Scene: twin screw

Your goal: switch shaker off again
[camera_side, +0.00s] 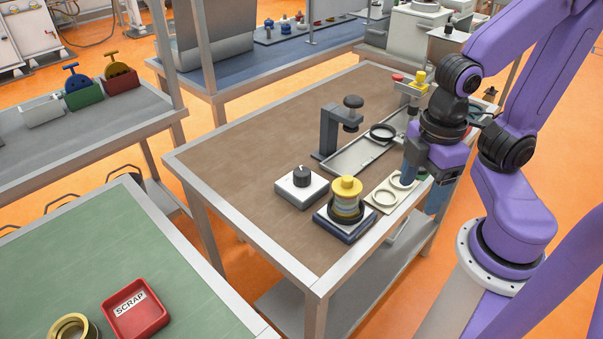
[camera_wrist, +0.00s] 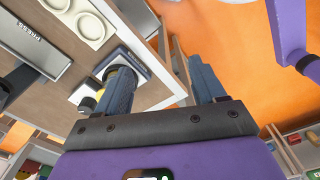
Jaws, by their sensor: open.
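The shaker (camera_side: 345,223) is a dark blue base at the table's front corner. A clear jar with a yellow lid (camera_side: 346,188) stands upright in its black ring. Beside it to the left is a white box (camera_side: 300,190) with a dark knob (camera_side: 302,175); I cannot read the knob's setting. In the wrist view my gripper (camera_wrist: 163,82) shows both fingers apart, and the left finger hides part of the jar and the white box.
A cream tray with round recesses (camera_side: 384,198) lies right of the shaker. Behind it are a long grey press plate (camera_side: 350,158) and a dark press stand (camera_side: 328,130). The brown tabletop (camera_side: 240,150) is clear at left. A red scrap bin (camera_side: 135,308) sits on the green table.

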